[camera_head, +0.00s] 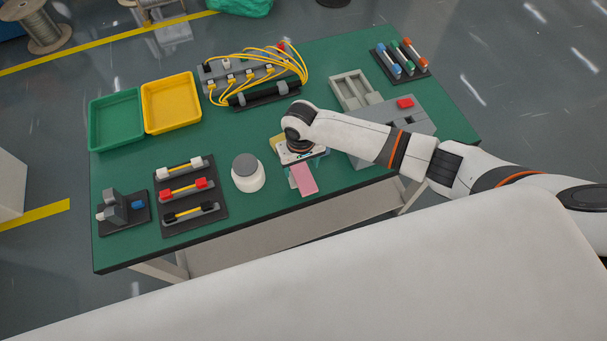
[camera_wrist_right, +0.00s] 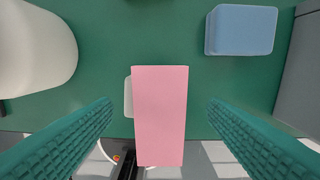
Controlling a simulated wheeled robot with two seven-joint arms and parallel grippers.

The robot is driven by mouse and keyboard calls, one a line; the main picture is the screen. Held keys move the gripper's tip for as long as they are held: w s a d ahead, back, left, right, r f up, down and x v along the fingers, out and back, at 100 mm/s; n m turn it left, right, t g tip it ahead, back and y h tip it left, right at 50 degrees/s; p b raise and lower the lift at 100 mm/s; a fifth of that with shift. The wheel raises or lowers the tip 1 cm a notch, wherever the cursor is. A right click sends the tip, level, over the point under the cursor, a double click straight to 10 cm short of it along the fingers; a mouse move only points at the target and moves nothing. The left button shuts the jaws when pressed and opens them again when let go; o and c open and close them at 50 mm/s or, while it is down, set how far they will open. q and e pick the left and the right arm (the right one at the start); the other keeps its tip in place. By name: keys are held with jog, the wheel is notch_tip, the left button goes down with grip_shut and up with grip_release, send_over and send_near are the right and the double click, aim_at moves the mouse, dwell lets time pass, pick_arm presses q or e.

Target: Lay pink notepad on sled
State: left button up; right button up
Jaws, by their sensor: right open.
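The pink notepad (camera_head: 304,181) lies near the front edge of the green table, partly hidden by my right gripper in the head view. In the right wrist view the notepad (camera_wrist_right: 160,115) shows upright between the two teal fingers. My right gripper (camera_head: 302,167) is open above it, with a gap on each side in the wrist view. A light grey tray-like piece (camera_head: 339,90) with recesses stands at the back; I cannot tell whether it is the sled. My left gripper is not in view.
A white cylinder with a grey top (camera_head: 247,177) stands left of the notepad. A blue block (camera_wrist_right: 242,30) and a grey machine (camera_head: 415,121) are close on the right. Green (camera_head: 91,128) and yellow bins, cables and connector racks fill the back and left.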

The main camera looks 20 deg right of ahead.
notch_tip(320, 180, down, 2)
jog(key=c, duration=1.2)
